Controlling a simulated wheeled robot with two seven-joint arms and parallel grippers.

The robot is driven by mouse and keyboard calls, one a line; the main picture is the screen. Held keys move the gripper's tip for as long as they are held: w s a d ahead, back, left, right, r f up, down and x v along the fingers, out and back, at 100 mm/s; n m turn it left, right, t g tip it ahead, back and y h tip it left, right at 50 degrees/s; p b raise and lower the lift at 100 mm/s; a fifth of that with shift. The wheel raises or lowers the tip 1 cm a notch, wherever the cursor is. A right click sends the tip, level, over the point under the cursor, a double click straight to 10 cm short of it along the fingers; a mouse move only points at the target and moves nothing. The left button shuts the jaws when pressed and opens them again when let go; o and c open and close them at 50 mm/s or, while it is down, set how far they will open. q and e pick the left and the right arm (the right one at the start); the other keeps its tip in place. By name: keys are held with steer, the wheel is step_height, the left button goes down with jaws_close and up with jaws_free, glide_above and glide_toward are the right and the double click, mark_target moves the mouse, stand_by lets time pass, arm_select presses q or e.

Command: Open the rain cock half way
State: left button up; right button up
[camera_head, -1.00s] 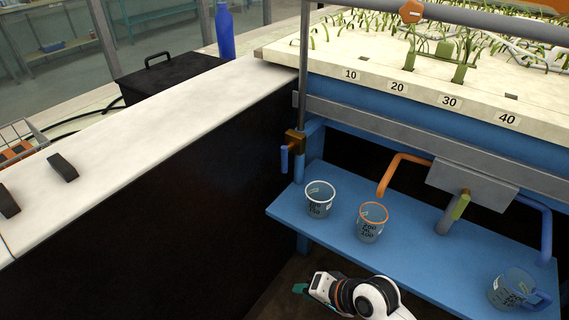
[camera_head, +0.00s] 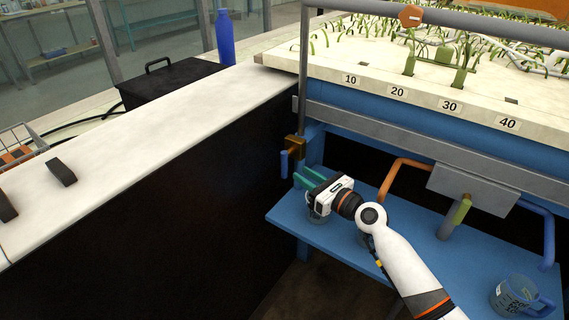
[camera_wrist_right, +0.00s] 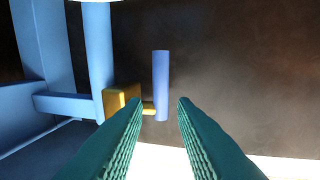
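A brass cock (camera_head: 295,146) with a blue lever (camera_head: 284,164) is on the grey post at the bench's left corner. The lever hangs down. No label on it is readable. In the right wrist view the brass body (camera_wrist_right: 121,98) and the blue lever (camera_wrist_right: 161,80) show ahead of my fingers. My right gripper (camera_head: 304,175) has its teal fingers apart, close to the lever on its right side. In the right wrist view the open gripper (camera_wrist_right: 160,108) has the lever in line with its gap, with no contact visible. My left gripper is not in view.
A blue shelf (camera_head: 425,250) lies below. A white-rimmed cup (camera_head: 318,217) is partly hidden by my gripper, and another is mostly behind my arm. A blue cup (camera_head: 513,294) stands right. A dark-sided counter (camera_head: 190,100) borders the left.

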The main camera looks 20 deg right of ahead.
mark_target(287, 165)
steer(key=b+x, duration=0.1)
steer(key=x, duration=0.5)
steer(key=shift+w+a, duration=0.1)
steer(key=shift+w, duration=0.15)
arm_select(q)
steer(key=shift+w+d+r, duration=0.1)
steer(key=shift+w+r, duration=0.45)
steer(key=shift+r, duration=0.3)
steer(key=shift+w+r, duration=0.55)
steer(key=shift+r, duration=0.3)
arm_select(e)
steer(key=shift+x, duration=0.8)
steer(key=shift+s, duration=0.1)
steer(key=shift+c, duration=0.3)
jaws_close()
